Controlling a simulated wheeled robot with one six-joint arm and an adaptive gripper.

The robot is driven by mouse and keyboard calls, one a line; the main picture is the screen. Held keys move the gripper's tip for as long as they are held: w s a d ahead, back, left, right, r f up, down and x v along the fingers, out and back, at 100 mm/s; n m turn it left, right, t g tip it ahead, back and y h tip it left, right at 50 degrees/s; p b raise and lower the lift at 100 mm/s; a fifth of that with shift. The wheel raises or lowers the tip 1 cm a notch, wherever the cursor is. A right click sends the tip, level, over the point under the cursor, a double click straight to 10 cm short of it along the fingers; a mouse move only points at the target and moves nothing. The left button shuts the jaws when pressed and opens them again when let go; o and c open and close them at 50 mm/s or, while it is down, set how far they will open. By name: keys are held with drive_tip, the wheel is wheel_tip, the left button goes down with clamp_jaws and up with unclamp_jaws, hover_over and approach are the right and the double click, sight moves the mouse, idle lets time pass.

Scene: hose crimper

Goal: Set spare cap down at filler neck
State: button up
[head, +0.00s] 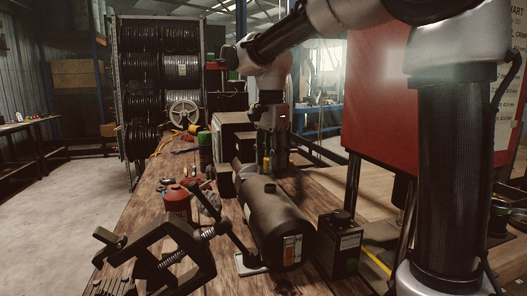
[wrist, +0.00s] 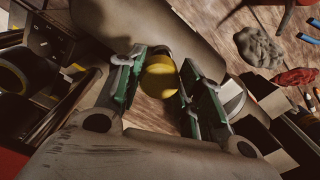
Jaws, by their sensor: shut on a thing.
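The spare cap (wrist: 159,80) is a round yellow cap held between the two green-lined fingers of my gripper (wrist: 158,92) in the wrist view. A small yellow spot, likely the cap (head: 266,163), shows below my gripper (head: 272,165) in the head view. The dark cylindrical tank (head: 278,222) lies on the bench. Its short filler neck (head: 269,187) stands on top, just below the cap in the picture, with a gap between them. In the wrist view the tank (wrist: 115,25) lies behind the fingers, and I cannot make out the neck.
A black clamp (head: 165,255) and a red can (head: 176,205) stand left of the tank on the wooden bench (head: 150,195). A dark box-shaped can (head: 339,245) stands to its right. Hose reels (head: 160,70) fill a rack behind.

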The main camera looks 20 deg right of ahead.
drive_tip(key=shift+w, duration=0.3)
drive_tip(key=shift+s+f, duration=0.1)
drive_tip(key=shift+f, duration=3)
drive_tip(key=shift+f, duration=0.3)
drive_tip(key=o, duration=1)
